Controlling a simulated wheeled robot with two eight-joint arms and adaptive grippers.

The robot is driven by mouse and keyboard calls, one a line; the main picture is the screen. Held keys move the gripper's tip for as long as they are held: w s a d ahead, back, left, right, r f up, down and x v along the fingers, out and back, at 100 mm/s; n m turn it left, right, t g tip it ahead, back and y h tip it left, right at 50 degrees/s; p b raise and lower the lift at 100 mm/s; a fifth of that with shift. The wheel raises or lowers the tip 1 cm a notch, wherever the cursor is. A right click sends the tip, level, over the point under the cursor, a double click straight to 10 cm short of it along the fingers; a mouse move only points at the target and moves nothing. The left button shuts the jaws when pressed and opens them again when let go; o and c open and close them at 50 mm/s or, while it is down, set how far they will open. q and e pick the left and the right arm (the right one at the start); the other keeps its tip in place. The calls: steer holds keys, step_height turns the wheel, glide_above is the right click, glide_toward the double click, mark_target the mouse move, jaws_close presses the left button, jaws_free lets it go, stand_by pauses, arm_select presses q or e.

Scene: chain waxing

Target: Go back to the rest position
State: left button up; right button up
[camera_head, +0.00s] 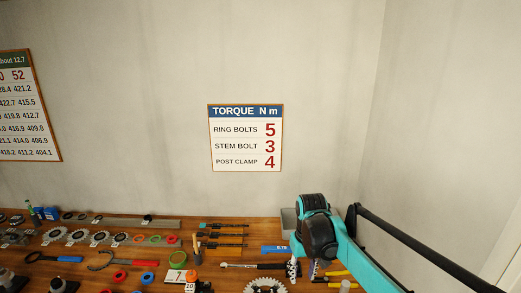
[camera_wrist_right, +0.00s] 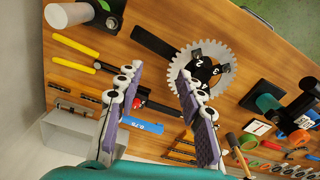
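My right arm comes in from the lower right of the head view. My right gripper (camera_head: 303,270) points down over the right part of the workbench (camera_head: 215,262). In the right wrist view the fingers of my right gripper (camera_wrist_right: 158,78) stand well apart. Nothing is held between them; the bench top shows through the gap. A chainring with a black numbered centre (camera_wrist_right: 203,68) lies beyond the fingertips, apart from them as far as I can tell. My left gripper is in neither view.
A grey bin (camera_head: 289,222) stands at the back, beside my right arm. Chainrings, pliers (camera_head: 107,261), tape rings and a number card (camera_head: 176,276) crowd the bench. A torque sign (camera_head: 246,138) hangs on the wall. The space above the bench's left and middle is clear.

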arm_select(q)
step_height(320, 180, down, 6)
steer(key=b, duration=0.6)
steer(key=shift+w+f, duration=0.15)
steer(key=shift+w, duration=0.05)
arm_select(e)
steer(key=s+d+f+m+t, duration=0.1)
steer(key=s+d+f+t, duration=0.1)
steer(key=s, duration=0.8)
steer(key=s+d+f+m+t, duration=0.1)
steer(key=s+d+f+t, duration=0.2)
steer(key=s, duration=0.7)
steer(key=shift+d+f+t, duration=0.2)
steer(key=shift+f+t, duration=0.55)
steer(key=shift+t, duration=0.15)
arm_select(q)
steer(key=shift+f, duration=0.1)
arm_select(e)
steer(key=shift+s+d, duration=0.1)
